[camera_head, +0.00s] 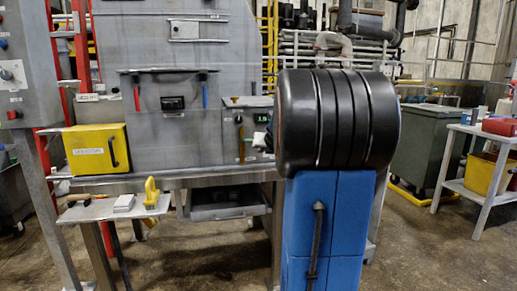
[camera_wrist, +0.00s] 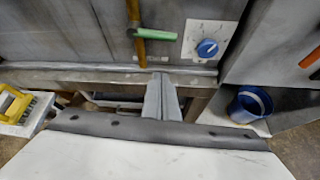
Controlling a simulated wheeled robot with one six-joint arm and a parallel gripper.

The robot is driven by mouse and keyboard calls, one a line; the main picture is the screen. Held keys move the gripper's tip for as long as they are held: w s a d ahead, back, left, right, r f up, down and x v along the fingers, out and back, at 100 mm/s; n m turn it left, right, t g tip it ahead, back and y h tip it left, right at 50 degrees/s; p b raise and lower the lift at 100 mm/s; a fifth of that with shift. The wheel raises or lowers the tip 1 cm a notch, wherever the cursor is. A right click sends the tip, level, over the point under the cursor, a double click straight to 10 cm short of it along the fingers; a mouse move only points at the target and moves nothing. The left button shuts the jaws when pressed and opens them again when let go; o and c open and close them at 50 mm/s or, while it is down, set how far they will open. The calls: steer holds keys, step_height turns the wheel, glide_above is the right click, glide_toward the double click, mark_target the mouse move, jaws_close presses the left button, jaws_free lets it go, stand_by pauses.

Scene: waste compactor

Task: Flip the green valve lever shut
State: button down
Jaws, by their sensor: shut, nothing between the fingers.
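The green valve lever (camera_wrist: 155,34) shows in the wrist view at the top centre. It lies roughly level and extends right from a brass-coloured upright pipe (camera_wrist: 141,50) on the grey panel. My gripper (camera_wrist: 161,78) is shut and empty, its fingertips below the lever and apart from it in the picture. In the head view the brass pipe (camera_head: 241,148) stands on the panel left of my arm. I cannot make out the green lever clearly there, and my arm hides most of my gripper.
A blue knob (camera_wrist: 207,48) sits right of the lever. A metal ledge (camera_wrist: 70,77) runs under the panel. A blue bucket (camera_wrist: 250,104) stands lower right, a yellow brush (camera_wrist: 14,103) lower left. A yellow box (camera_head: 95,150) sits on the bench's left side.

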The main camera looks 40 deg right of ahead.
steer(key=w+d, duration=0.4)
steer(key=w, duration=0.3)
steer(key=shift+w+d+f, duration=0.2)
steer(key=shift+w+f, duration=0.1)
steer(key=shift+f, duration=0.15)
stand_by(0.5)
